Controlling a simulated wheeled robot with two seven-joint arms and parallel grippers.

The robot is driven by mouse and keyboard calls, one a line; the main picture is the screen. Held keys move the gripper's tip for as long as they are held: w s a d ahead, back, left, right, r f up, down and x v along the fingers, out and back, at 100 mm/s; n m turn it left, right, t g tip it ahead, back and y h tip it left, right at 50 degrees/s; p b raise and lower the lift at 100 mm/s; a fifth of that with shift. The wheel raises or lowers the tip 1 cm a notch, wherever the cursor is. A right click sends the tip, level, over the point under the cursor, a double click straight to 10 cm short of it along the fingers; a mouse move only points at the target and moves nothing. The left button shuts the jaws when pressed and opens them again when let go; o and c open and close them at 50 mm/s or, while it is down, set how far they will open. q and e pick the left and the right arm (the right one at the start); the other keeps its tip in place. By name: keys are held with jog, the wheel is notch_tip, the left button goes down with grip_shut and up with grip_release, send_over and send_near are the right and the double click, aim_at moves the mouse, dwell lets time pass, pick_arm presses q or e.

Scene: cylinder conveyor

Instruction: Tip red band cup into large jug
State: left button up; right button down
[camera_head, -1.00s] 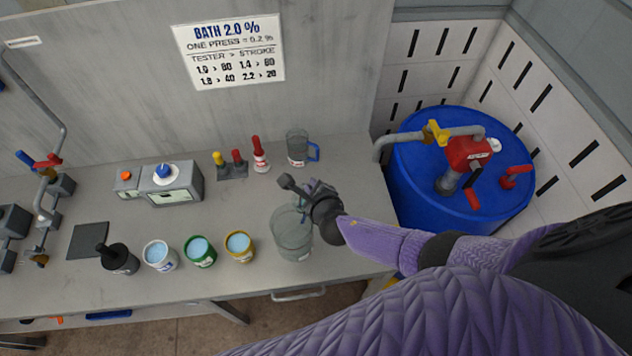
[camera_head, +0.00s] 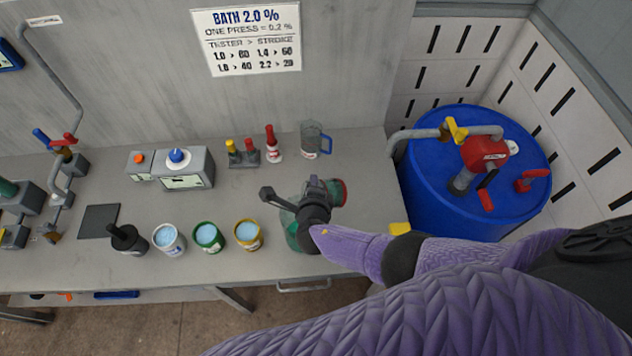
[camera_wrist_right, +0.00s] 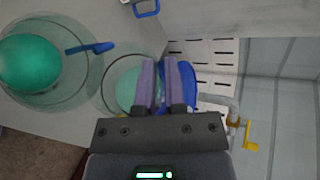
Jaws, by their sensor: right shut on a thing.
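My right gripper (camera_head: 326,188) is shut on the red band cup (camera_head: 343,193), above the right part of the bench. The cup looks tilted, with its red band at the right end; the gripper hides much of it. In the right wrist view the cup (camera_wrist_right: 118,84) is clear with green inside, just beyond the fingers (camera_wrist_right: 165,70). The large jug (camera_head: 291,238) stands below and left of the gripper, partly hidden by my arm. The jug (camera_wrist_right: 62,98) shows green inside and a blue handle in the wrist view. My left gripper is out of view.
Several banded cups (camera_head: 208,238) stand in a row to the left. A smaller jug with a blue handle (camera_head: 312,141) stands at the back. A grey device (camera_head: 172,168) is further left. A blue drum (camera_head: 470,165) with a red pump stands right of the bench.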

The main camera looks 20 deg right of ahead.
jog(key=shift+a+f+n+h+b, duration=0.4)
jog(key=shift+b, duration=0.15)
jog(key=shift+a+r+n+h+b, duration=0.15)
jog(key=shift+a+n+h+b, duration=0.2)
jog(key=shift+a, duration=0.25)
jog(key=shift+a+r+n+t+h+b, duration=0.1)
jog(key=shift+a+n+t+h+b, duration=0.3)
jog(key=shift+a+n+h+b, duration=0.3)
jog(key=shift+d, duration=0.1)
dwell(0.4)
